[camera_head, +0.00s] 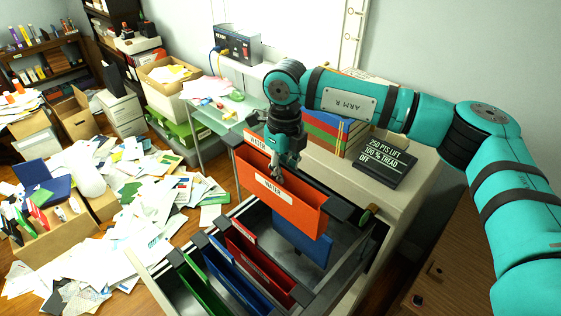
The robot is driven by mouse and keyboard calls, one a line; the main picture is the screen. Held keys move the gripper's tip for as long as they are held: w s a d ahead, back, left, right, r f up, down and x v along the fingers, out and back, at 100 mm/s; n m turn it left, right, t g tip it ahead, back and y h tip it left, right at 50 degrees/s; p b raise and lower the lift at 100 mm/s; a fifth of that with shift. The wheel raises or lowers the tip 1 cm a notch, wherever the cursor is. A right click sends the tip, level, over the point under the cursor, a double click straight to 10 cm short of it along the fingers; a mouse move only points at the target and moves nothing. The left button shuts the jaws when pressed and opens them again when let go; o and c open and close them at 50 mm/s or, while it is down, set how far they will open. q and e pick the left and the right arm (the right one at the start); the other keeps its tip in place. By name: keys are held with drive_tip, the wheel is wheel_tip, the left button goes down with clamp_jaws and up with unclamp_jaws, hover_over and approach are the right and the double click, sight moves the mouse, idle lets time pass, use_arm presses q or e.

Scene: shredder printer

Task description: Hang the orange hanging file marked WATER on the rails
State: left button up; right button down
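The orange hanging file (297,207) with white WATER labels is over the open file drawer, toward its back end. My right gripper (279,172) points down at the middle of the file's top edge and appears shut on it. Whether the file's end hooks touch the rails is hard to tell. The drawer's rail (322,267) shows on the right side, below and in front of the orange file. A blue panel (303,244) shows just under the orange file. My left gripper is not in view.
Red (258,262), blue (237,275) and green (203,287) files hang in the drawer's front part. Loose papers (150,205) cover the floor at left.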

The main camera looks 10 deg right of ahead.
drive_tip(key=shift+s+r, duration=0.15)
drive_tip(key=shift+s, duration=0.1)
drive_tip(key=shift+w+f+b, duration=0.15)
drive_tip(key=shift+f+b, duration=0.2)
drive_tip(key=shift+b, duration=0.15)
wheel_tip(320, 180, down, 4)
drive_tip(key=b, duration=0.3)
drive_tip(key=shift+f+b, duration=0.25)
drive_tip(key=shift+b, duration=0.1)
wheel_tip(320, 180, down, 20)
drive_tip(key=b, duration=1.5)
